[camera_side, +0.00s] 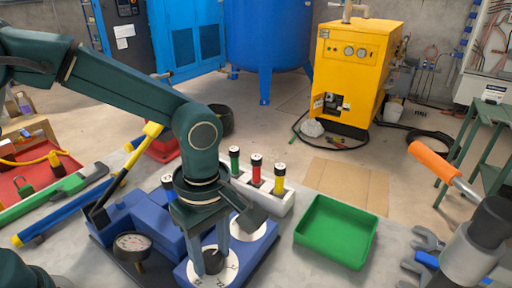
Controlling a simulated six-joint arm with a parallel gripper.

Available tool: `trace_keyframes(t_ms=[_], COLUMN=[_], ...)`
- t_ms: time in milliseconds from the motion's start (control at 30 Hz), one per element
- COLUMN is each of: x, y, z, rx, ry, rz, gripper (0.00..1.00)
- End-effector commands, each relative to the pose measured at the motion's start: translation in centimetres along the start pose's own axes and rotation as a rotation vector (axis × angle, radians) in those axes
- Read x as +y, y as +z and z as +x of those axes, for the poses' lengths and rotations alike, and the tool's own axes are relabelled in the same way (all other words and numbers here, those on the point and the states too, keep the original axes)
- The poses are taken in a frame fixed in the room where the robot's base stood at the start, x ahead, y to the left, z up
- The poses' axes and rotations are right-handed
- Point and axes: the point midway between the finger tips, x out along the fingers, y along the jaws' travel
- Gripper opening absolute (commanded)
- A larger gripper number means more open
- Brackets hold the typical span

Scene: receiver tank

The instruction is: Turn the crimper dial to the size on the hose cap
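A blue crimper block (182,275) stands at the front of the bench. Its dial is a white disc (228,272) with small dark marks and a black knob (213,262) in the middle. My gripper (208,248) points down over this dial, fingers apart and the knob between their lower ends. I cannot tell whether they touch it. The white cap marks are too small to read.
A second white disc (262,232) lies behind the dial. A pressure gauge (131,246) and blue machine body (140,215) stand left. A yellow-handled lever (143,136) rises at left.

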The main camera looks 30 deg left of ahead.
Motion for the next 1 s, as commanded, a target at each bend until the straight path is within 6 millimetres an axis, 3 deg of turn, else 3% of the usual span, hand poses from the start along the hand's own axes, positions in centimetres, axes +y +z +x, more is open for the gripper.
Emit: trace_keyframes(t_ms=[33,100,533,1000], x=[0.00,-0.01,-0.01,-0.03], y=[0.00,0.00,0.02,0.06], z=[-0.02,-0.02,-0.05,-0.07], rx=[0.000,0.000,0.003,0.017], ry=[0.000,0.000,-0.001,-0.001], rz=[0.000,0.000,0.082,0.479], gripper=[0.23,0.00,0.00,0.00])
